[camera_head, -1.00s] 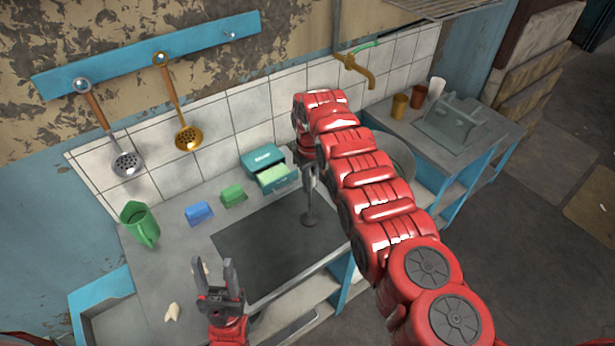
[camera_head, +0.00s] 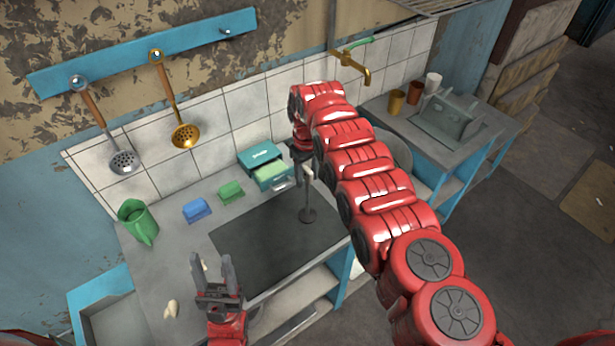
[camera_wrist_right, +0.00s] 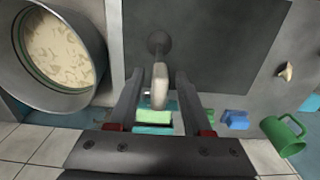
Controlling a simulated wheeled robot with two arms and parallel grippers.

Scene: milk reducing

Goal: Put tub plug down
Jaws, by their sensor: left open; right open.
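The tub plug (camera_head: 308,214) has a dark round base and a thin upright stem with a pale handle. It stands on the dark panel (camera_head: 262,258) of the counter. In the right wrist view its handle (camera_wrist_right: 159,88) is between the two fingers of my right gripper (camera_wrist_right: 158,88), with gaps on both sides. My right gripper (camera_head: 303,172) is open around the handle, and the red arm partly hides it in the head view. My left gripper (camera_head: 212,268) is open and empty above the counter's front left part.
A green mug (camera_head: 138,222), a blue block (camera_head: 196,210), a green block (camera_head: 231,191) and a teal box (camera_head: 264,166) stand along the back. A large pot (camera_wrist_right: 60,55) with pale contents is beside my right gripper.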

